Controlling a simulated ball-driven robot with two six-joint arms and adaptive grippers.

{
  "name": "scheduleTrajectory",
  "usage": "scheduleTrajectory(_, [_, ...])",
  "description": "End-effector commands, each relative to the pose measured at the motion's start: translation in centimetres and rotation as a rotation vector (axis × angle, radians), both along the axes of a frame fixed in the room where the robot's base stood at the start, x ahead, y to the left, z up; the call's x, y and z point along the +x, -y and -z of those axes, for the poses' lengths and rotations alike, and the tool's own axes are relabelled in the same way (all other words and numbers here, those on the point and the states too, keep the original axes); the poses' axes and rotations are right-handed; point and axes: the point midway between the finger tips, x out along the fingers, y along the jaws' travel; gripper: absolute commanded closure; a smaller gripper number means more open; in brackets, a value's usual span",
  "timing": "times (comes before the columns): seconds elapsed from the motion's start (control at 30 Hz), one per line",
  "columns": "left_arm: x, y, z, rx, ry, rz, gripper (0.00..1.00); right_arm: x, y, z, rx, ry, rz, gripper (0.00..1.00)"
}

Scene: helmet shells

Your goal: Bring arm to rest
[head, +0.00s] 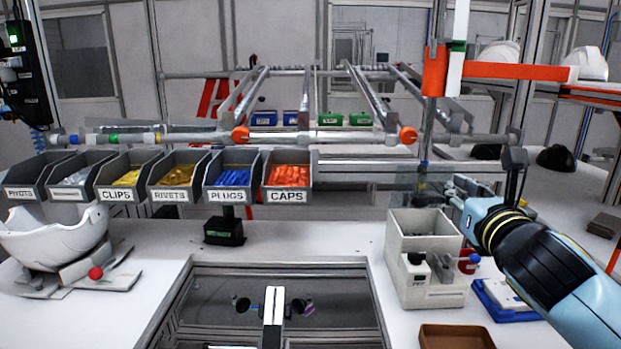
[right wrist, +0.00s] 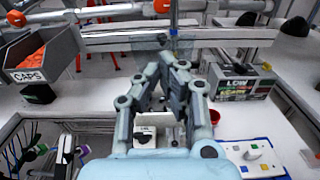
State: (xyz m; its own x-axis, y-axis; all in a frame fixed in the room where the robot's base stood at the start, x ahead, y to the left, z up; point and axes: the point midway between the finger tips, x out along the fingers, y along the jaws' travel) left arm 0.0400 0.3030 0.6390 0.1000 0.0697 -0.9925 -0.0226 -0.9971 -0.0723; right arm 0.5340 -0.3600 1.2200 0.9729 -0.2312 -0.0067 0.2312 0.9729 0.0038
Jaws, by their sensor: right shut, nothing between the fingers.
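My right arm (head: 550,260) comes in from the right edge of the head view, light blue with black and yellow bands. It reaches in over the right part of the white bench. My right gripper (head: 452,188) is above and behind the beige open box (head: 426,225). In the right wrist view the right gripper (right wrist: 174,62) has its fingers closed together at the tips, with nothing between them. Both views show it clear of the bench top. My left gripper is not in view.
Grey bins of small parts (head: 178,178) line the back left of the bench. A white helmet shell (head: 52,238) rests on a stand at the left. A brown tray (head: 455,338) and a blue tray (head: 507,302) lie at the right. A recessed opening (head: 350,268) is in the middle.

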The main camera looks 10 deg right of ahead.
Motion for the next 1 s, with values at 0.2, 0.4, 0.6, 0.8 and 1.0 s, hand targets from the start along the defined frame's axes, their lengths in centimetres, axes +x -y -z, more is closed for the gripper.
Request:
scheduleTrajectory(0.2, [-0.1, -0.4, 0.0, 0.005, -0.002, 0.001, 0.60, -2.8, 0.1, 2.9, 0.400, -0.031, 0.091, 1.00])
scheduleTrajectory(0.4, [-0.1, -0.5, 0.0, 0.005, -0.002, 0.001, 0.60, -10.6, -1.1, 9.3, 1.259, -0.053, 0.432, 1.00])
scheduleTrajectory(0.6, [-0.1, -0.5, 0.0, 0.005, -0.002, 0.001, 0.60, -18.8, -4.1, 13.5, 1.885, 0.011, 0.897, 1.00])
scheduleTrajectory(0.8, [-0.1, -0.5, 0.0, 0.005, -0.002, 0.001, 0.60, -24.8, -6.7, 15.1, 2.183, 0.123, 1.299, 1.00])
scheduleTrajectory(1.0, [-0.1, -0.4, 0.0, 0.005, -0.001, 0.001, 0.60, -30.2, -9.1, 15.5, 2.327, 0.275, 1.687, 1.00])
